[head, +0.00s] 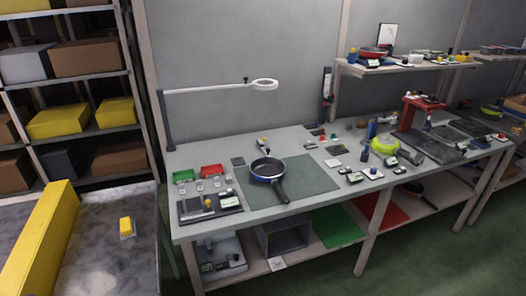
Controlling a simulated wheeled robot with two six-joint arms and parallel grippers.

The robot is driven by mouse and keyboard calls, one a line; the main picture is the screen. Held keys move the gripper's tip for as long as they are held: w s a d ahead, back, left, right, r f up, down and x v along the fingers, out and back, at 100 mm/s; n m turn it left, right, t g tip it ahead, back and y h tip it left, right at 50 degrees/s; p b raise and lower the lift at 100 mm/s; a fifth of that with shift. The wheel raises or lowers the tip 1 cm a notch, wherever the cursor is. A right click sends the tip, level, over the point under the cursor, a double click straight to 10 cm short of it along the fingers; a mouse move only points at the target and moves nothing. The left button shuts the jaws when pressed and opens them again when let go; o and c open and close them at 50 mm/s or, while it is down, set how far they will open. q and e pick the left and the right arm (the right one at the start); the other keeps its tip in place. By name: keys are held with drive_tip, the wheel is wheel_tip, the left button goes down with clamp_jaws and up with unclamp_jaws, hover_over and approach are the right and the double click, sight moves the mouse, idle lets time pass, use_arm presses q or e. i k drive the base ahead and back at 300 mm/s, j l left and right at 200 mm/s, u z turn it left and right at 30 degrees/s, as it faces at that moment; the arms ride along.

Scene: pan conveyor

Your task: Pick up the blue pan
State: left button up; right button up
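Neither of my grippers shows in the head view.
The workbench (290,212) carries a green bin (184,176), a red bin (212,171) and a ring lamp (264,85) on an arm. A yellow-green pan (385,146) and many small parts lie further right. Shelves with boxes (60,121) stand at left.

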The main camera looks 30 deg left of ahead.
sight(271, 170)
drive_tip(key=i+u, duration=0.25)
drive_tip(key=i, duration=0.45)
drive_tip(key=i+u, duration=0.65)
drive_tip(key=u, duration=0.3)
drive_tip(key=i+j, duration=0.15)
drive_tip(key=i, duration=0.35)
drive_tip(key=z, duration=0.05)
